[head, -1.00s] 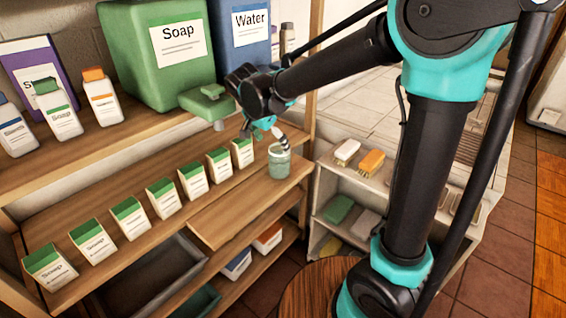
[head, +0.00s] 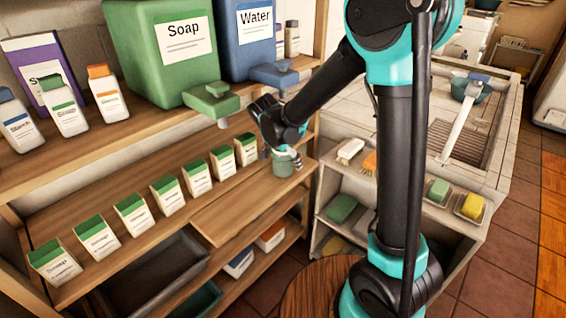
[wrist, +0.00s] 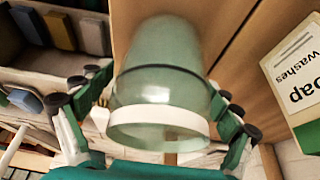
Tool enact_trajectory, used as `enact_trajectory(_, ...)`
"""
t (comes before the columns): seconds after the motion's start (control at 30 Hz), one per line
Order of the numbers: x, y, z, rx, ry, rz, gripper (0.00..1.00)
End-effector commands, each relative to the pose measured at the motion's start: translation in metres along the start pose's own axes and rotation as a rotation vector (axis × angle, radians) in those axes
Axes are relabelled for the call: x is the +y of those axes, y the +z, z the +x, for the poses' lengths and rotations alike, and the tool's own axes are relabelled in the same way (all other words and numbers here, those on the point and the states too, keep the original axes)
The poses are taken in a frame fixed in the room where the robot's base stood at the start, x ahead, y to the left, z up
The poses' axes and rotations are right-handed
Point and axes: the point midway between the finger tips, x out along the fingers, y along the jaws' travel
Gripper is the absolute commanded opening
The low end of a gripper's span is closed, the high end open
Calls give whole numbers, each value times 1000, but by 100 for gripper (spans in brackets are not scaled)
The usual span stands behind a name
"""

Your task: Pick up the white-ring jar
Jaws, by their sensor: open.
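The white-ring jar (head: 283,164) is a pale green, see-through jar on the right end of the wooden shelf. In the wrist view the jar (wrist: 160,85) fills the middle, with a white band at its near end and a thin dark line around its body. My gripper (wrist: 158,108) is open, with one finger on each side of the jar. A small gap seems to show on the left; contact on the right is hard to tell. In the head view my gripper (head: 285,152) is at the jar's top and partly hides it.
A row of green-topped soap cartons (head: 222,163) stands left of the jar; one carton (wrist: 298,75) is close in the wrist view. The green soap dispenser (head: 160,50) and blue water dispenser (head: 246,40) stand above. Right is a low shelf with sponges (head: 438,190).

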Motion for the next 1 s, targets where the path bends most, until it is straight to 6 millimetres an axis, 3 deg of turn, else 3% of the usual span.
enact_trajectory(0.17, 0, 0, 0, 0, 0, 0, 89)
enact_trajectory(0.77, 0, 0, 0, 0, 0, 0, 16)
enact_trajectory(1.0, 0, -1, -2, 0, 0, 0, 16)
